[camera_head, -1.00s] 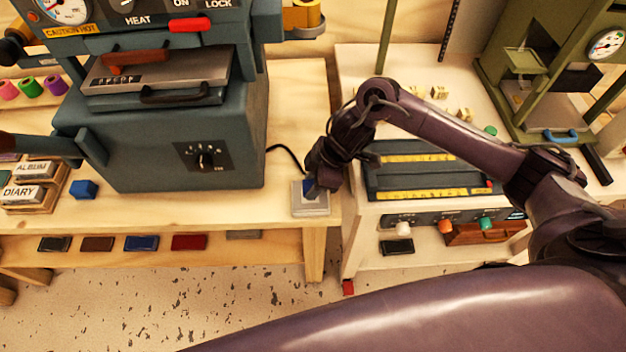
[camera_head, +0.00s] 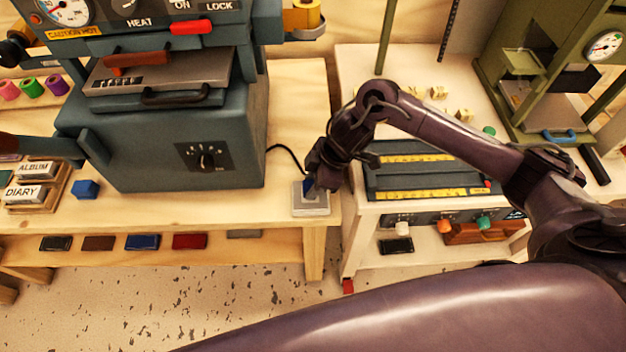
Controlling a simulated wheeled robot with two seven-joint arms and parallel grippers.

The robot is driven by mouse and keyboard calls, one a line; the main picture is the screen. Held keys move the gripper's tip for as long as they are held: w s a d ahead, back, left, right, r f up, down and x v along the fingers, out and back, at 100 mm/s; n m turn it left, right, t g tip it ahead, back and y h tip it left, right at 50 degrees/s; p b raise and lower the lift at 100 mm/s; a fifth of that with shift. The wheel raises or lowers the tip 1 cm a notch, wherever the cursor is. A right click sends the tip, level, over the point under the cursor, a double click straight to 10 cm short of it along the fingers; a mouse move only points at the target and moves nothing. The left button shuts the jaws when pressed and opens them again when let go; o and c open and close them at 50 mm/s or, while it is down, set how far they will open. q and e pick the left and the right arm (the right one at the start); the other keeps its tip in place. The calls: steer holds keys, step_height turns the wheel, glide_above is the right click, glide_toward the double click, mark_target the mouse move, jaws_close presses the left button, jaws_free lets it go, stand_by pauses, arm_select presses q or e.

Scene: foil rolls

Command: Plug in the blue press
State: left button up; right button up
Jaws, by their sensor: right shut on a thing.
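The blue-grey press (camera_head: 190,150) stands on the wooden bench at the left, with a dial on its front. A black cord (camera_head: 288,149) runs from its right side toward my right gripper. A pale grey socket block (camera_head: 311,203) sits at the bench's front right corner. My left gripper is not in view.
A dark ruled tray (camera_head: 425,180) lies on the white bench at the right. A green press (camera_head: 545,80) stands behind it. A blue block (camera_head: 86,189) and lettered ALBUM and DIARY blocks (camera_head: 30,185) are at the left. The bench front is mostly clear.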

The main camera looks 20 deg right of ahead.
steer(key=shift+p, duration=0.4)
stand_by(0.7)
steer(key=shift+f+b, duration=0.35)
steer(key=shift+f, duration=0.25)
stand_by(0.4)
steer(key=o, duration=1)
steer(key=shift+r, duration=0.1)
steer(key=v, duration=0.7)
steer(key=shift+d+r, duration=0.2)
steer(key=shift+r, duration=0.1)
steer(key=shift+s+f, duration=0.1)
steer(key=shift+s, duration=0.05)
